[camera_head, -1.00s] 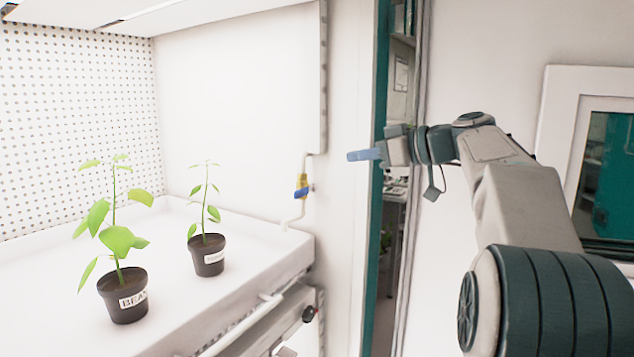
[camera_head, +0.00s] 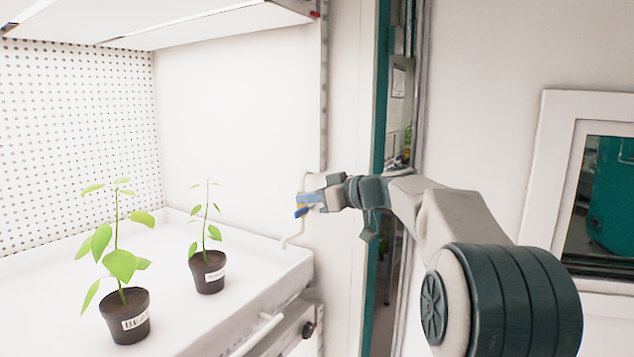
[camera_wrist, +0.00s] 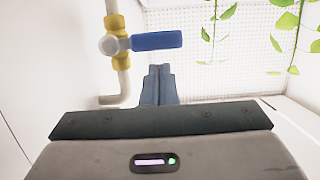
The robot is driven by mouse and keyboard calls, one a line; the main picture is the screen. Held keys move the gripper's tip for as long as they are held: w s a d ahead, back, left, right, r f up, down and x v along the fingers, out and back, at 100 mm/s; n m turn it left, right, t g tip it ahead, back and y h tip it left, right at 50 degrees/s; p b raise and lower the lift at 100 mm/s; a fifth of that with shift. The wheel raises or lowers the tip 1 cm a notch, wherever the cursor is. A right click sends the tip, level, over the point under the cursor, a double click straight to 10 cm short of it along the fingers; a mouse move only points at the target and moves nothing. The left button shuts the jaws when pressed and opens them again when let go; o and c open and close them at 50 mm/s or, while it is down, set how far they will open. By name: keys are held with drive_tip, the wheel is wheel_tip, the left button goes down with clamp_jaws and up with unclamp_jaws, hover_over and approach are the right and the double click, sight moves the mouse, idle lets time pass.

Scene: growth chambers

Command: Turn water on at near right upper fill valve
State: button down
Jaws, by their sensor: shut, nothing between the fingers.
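The fill valve is a brass body (camera_wrist: 118,49) on a pale pipe with a blue lever handle (camera_wrist: 157,41). In the wrist view the handle points right, crosswise to the upright pipe. In the head view the blue handle (camera_head: 302,212) shows at the right front corner of the tray, partly hidden by my gripper. My gripper (camera_head: 303,199) is shut and empty, right at the valve. In the wrist view its blue fingertips (camera_wrist: 160,70) lie together just below the handle in the picture. I cannot tell whether they touch it.
Two potted plants stand on the white tray (camera_head: 262,276): a near one in a labelled pot (camera_head: 126,317) and a far one in a smaller pot (camera_head: 207,272). A white chamber post (camera_head: 345,120) rises right of the valve. A black knob (camera_head: 308,329) sits below the tray.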

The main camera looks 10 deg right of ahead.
drive_tip(key=shift+s+d+f+n+b, duration=0.2)
drive_tip(key=shift+f+b, duration=0.15)
drive_tip(key=shift+b, duration=0.45)
drive_tip(key=shift+s+d+f+n+b, duration=0.15)
drive_tip(key=shift+f+b, duration=0.2)
drive_tip(key=shift+b, duration=0.4)
